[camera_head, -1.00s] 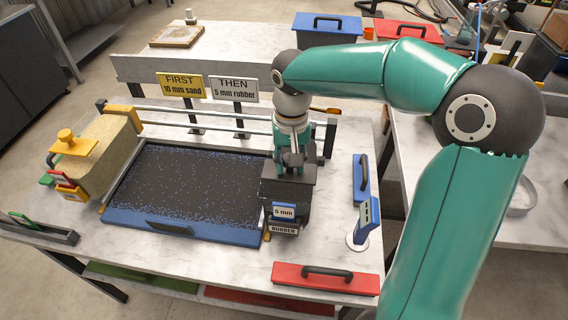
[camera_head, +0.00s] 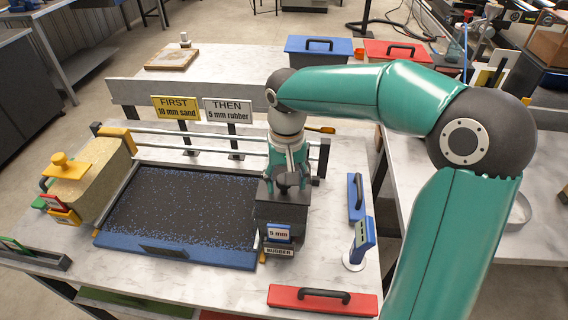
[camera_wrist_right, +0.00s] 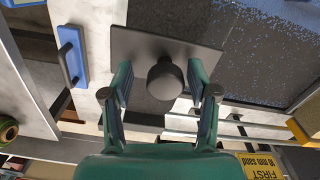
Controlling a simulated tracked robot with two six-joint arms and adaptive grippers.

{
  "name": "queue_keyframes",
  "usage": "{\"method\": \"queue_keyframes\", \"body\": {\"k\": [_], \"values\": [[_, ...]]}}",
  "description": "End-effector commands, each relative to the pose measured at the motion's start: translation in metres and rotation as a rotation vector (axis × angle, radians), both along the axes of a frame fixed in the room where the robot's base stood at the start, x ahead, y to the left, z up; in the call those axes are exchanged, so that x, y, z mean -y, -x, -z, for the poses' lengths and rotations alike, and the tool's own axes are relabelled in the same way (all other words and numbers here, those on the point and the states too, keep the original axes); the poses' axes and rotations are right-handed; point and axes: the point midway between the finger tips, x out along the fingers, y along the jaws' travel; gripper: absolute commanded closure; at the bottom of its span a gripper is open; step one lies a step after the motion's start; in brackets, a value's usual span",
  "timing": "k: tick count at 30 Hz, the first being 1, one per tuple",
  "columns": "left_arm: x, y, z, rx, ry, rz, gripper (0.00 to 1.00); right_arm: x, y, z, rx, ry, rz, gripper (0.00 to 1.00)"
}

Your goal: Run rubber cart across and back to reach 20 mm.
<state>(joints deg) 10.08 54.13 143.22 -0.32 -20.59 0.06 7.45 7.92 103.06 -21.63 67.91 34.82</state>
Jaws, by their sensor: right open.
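The dark rubber cart (camera_head: 281,212), labelled 5 mm and RUBBER, stands at the right end of the turf bed (camera_head: 180,252). Black granules with blue specks cover the bed's visible surface. My right gripper (camera_head: 288,184) is above the cart. In the right wrist view its open fingers (camera_wrist_right: 161,82) stand on either side of the cart's round black knob (camera_wrist_right: 165,78), with gaps visible beside the knob. A blue gauge-like block (camera_head: 364,234) on a round base stands right of the cart; its reading is not legible. My left gripper is not in view.
The sand cart (camera_head: 88,190) with a yellow handle stands at the bed's left end. Two rails (camera_head: 215,148) run behind the bed. Signs read FIRST 10 mm sand (camera_head: 175,108) and THEN 5 mm rubber (camera_head: 228,110). Blue (camera_head: 355,198) and red (camera_head: 323,300) handled tools lie right and front.

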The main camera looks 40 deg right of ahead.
Motion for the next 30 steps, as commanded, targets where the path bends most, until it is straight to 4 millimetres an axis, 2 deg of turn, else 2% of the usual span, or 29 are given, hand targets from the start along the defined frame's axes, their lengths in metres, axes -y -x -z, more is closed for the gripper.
{"method": "queue_keyframes", "body": {"k": [15, 21, 30], "values": [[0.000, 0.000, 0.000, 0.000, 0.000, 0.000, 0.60, -0.001, -0.002, -0.093, 0.003, 0.001, -0.002, 0.41], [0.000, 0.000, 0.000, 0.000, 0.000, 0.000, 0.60, -0.001, -0.001, -0.110, -0.001, 0.001, -0.002, 0.41], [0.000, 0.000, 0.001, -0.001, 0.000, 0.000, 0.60, -0.001, 0.000, -0.111, -0.001, 0.000, -0.002, 0.41]]}}
